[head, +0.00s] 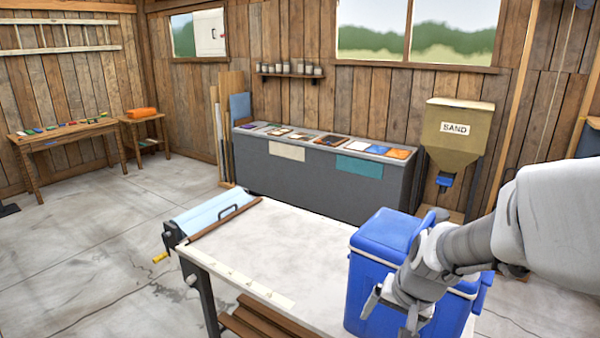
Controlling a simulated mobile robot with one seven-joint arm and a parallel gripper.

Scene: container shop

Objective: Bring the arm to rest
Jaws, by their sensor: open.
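My gripper (388,312) is at the lower right of the head view, at the end of my grey and white arm. It is in front of a blue lidded box (385,238) on the near right of the white-topped table (270,250). Its fingers are apart, and I see nothing between them. The arm reaches in from the right edge and hides part of the box. I cannot tell whether the gripper touches the box.
A roller with a yellow crank handle (160,257) sits at the table's left end. A long grey counter (300,180) with several flat samples stands behind. A sand hopper (455,140) is at the back right. The concrete floor (90,250) on the left is clear.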

